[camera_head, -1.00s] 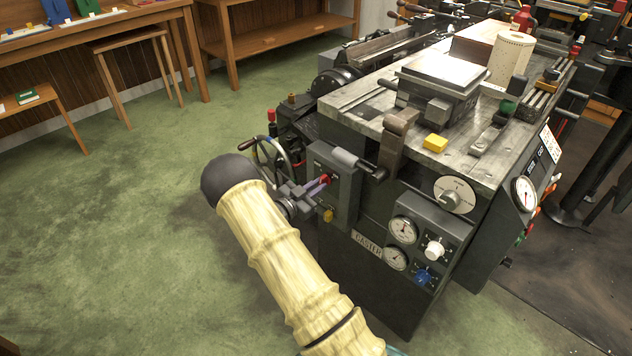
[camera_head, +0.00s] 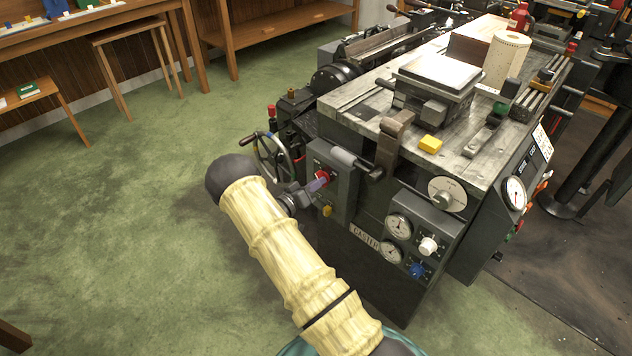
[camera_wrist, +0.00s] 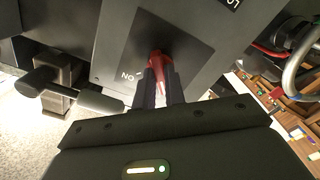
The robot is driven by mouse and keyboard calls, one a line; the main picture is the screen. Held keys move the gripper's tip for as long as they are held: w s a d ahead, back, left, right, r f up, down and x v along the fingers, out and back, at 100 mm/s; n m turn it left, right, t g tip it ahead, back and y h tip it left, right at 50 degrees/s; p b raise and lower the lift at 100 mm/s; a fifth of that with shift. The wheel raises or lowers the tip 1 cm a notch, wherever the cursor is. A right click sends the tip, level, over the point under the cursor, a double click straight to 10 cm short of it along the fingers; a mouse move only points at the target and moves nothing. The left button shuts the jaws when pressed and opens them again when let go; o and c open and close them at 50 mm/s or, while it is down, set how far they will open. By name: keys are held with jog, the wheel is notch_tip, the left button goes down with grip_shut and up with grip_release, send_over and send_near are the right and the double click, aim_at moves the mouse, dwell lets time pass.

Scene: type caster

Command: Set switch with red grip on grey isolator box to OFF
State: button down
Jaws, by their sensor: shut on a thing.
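The grey isolator box (camera_head: 343,178) is fixed to the near left corner of the caster machine; its face also fills the wrist view (camera_wrist: 200,55). The switch with the red grip (camera_head: 321,178) is on its front face; the red grip shows in the wrist view (camera_wrist: 157,62). My gripper (camera_head: 313,186) is at the box, its fingers shut on the red grip (camera_wrist: 158,88). Part of the grip is hidden between the fingers. A label by the switch, upside down in the wrist view, seems to read ON; the other label there is only partly visible.
A horizontal lever with a grey handle (camera_head: 345,157) sticks out just above the box. A spoked handwheel (camera_head: 273,157) stands left of it. Gauges (camera_head: 398,226) and knobs (camera_head: 428,245) are on the lower right panel. Green floor (camera_head: 120,220) on the left is open.

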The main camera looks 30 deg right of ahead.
jog(key=shift+n, duration=0.5)
jog(key=c, duration=1.5)
grip_release()
jog(key=shift+o, duration=0.2)
jog(key=shift+a, duration=0.1)
jog(key=v, duration=1.7)
jog(key=shift+a+p, duration=0.15)
jog(key=shift+p, duration=0.25)
jog(key=shift+r, duration=0.15)
